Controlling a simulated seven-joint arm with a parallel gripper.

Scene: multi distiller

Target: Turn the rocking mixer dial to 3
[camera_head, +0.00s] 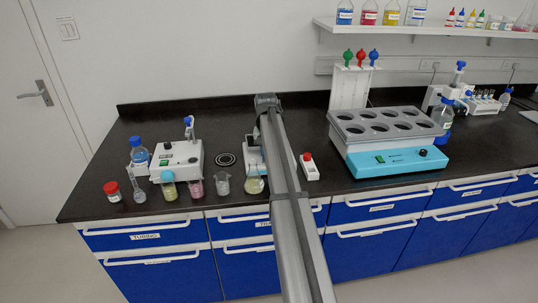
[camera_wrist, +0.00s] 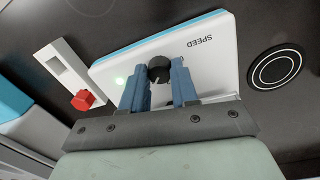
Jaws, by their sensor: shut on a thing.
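The black dial (camera_wrist: 159,68) is on the white, blue-edged panel (camera_wrist: 215,62) of a device marked SPEED, which I take to be the rocking mixer. My gripper (camera_wrist: 158,82) has its two blue fingers on either side of the dial and is shut on it. A pale pointer mark shows on the dial between the fingers. The scale is mostly hidden, so I cannot read the setting. A green light glows on the panel beside the dial. In the head view, my arm covers most of this device (camera_head: 250,156).
A white strip with a red button (camera_wrist: 82,100) lies beside the device. A black ringed disc (camera_wrist: 275,68) is at its other side. In the head view, a large turquoise-fronted unit (camera_head: 398,161) stands right. Several flasks and beakers (camera_head: 223,184) line the front edge, before another white device (camera_head: 180,160).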

